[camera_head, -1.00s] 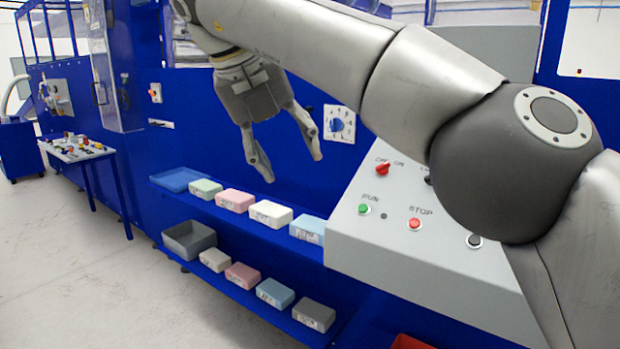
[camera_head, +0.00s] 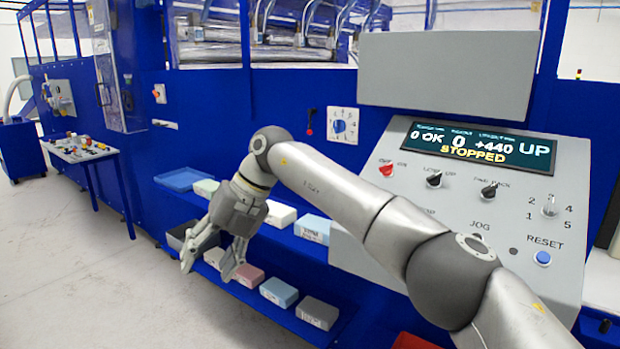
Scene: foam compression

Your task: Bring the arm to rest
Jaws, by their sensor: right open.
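My right gripper (camera_head: 208,266) hangs pointing down in front of the blue shelves, fingers apart and empty. In the picture it overlaps the grey tray (camera_head: 174,236) and the lower row of foam blocks; I cannot tell its exact distance from them. My right arm comes in from the lower right and crosses in front of the control panel (camera_head: 400,160). The panel's display (camera_head: 478,147) reads STOPPED and UP. My left gripper is not in view.
The upper shelf holds a blue tray (camera_head: 184,179), a green block (camera_head: 206,187), a white block (camera_head: 281,214) and a light blue block (camera_head: 312,229). The lower shelf holds a blue block (camera_head: 279,291) and a grey block (camera_head: 317,312). A small table (camera_head: 82,151) stands left.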

